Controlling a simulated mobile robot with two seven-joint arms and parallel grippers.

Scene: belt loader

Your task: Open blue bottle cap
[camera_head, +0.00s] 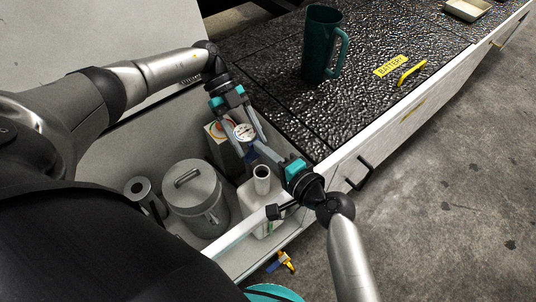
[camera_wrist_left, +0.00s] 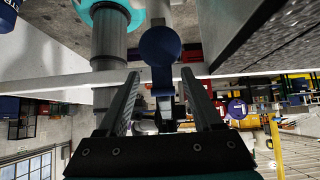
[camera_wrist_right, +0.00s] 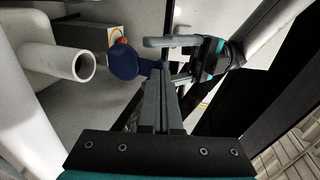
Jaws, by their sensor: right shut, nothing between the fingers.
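A pale jug-like bottle (camera_head: 256,208) stands in the grey bin, its round neck open at the top. The open neck also shows in the right wrist view (camera_wrist_right: 82,66). A blue cap (camera_wrist_right: 124,60) is close to my right fingertips; contact is unclear. It shows as a round blue disc in the left wrist view (camera_wrist_left: 160,46) and is mostly hidden in the head view (camera_head: 250,154). My right gripper (camera_head: 262,152) is shut and empty, reaching in from the right beside the left fingers.
A grey lidded canister (camera_head: 194,205) and a small cylinder (camera_head: 143,193) stand left of the bottle. A box (camera_head: 222,150) is behind it. The bin wall is close to my right gripper. A teal pitcher (camera_head: 321,45) and yellow handle (camera_head: 411,73) are on the dark deck.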

